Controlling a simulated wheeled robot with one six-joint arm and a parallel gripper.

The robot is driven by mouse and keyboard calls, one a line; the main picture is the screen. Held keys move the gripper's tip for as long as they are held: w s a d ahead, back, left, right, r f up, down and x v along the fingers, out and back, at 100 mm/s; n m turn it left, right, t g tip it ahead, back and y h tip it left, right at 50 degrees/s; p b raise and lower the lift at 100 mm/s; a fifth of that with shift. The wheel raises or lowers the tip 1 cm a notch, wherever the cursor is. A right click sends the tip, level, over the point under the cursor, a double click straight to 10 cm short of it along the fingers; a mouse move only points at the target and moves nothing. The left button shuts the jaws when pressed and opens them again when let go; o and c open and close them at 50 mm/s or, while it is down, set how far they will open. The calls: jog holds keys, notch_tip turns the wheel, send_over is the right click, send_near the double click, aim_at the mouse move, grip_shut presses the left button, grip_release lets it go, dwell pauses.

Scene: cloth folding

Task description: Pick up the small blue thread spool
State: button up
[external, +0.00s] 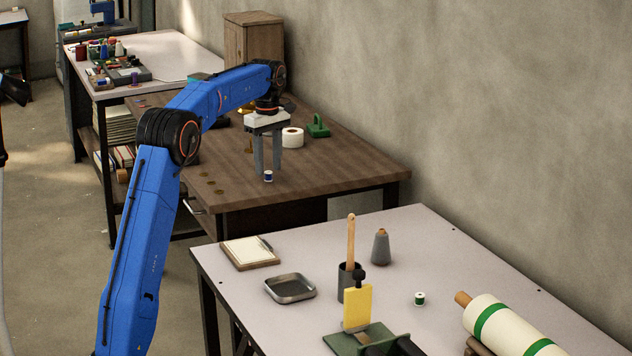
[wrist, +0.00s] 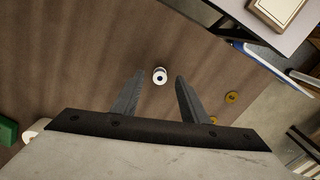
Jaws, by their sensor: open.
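The small blue thread spool (external: 268,176) stands upright on the brown wooden table (external: 340,170), near its front edge. In the wrist view the spool (wrist: 159,76) shows its pale round top with a dark centre. My gripper (external: 266,172) points down over the table, with its fingers spread. In the wrist view my gripper (wrist: 158,80) has one finger on each side of the line to the spool. The spool appears near the fingertips and between them, touching neither. How far the tips are above the table top is hard to tell.
A white tape roll (external: 292,137) and a green object (external: 318,127) stand behind my gripper. Several brass discs (external: 211,182) lie to its left. A nearer pale table (external: 420,240) holds a green spool (external: 419,298), a grey cone (external: 381,247) and a metal tray (external: 290,289).

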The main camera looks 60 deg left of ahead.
jog(key=shift+f, duration=1)
grip_shut()
jog(key=shift+r, duration=0.1)
